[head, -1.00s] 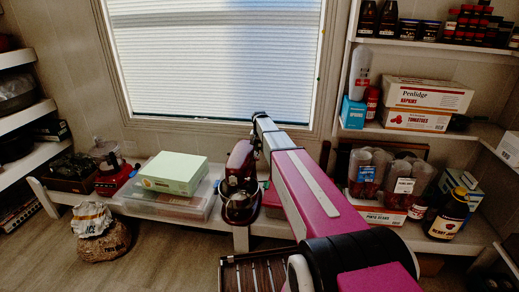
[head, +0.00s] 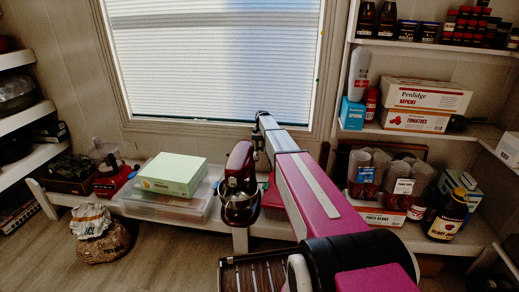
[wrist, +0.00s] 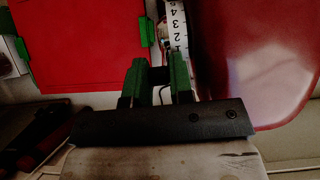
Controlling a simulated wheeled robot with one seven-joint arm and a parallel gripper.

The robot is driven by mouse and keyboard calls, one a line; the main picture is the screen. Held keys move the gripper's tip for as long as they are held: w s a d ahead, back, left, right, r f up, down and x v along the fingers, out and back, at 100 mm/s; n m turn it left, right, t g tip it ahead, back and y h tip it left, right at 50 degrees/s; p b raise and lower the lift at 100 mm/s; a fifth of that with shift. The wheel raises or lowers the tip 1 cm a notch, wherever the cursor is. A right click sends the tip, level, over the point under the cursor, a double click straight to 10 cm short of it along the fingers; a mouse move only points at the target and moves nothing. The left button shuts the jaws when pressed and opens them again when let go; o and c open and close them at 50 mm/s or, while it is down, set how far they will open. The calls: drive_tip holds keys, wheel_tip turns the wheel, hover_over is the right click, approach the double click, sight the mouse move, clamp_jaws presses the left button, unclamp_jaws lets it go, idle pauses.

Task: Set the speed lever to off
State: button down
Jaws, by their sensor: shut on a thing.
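A dark red stand mixer (head: 239,160) with a metal bowl (head: 239,203) stands on the low bench below the window. In the wrist view the side of its red body (wrist: 265,55) fills the right, with a white number scale (wrist: 176,22) along it. My gripper (wrist: 162,68) has green-padded fingers just below the low-number end of this scale. The fingers are shut on the small speed lever (wrist: 166,46), which is mostly hidden between them. In the head view my arm reaches to the mixer's right side and hides the fingers.
A pale green box (head: 173,174) on a clear plastic bin (head: 165,205) stands left of the mixer. Shelves at the right hold clear containers (head: 400,185), boxes (head: 425,95) and bottles. A sack (head: 98,240) sits on the floor at left.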

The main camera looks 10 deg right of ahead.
drive_tip(key=shift+w+f+g, duration=0.15)
drive_tip(key=shift+g, duration=0.25)
drive_tip(key=c, duration=1.3)
unclamp_jaws()
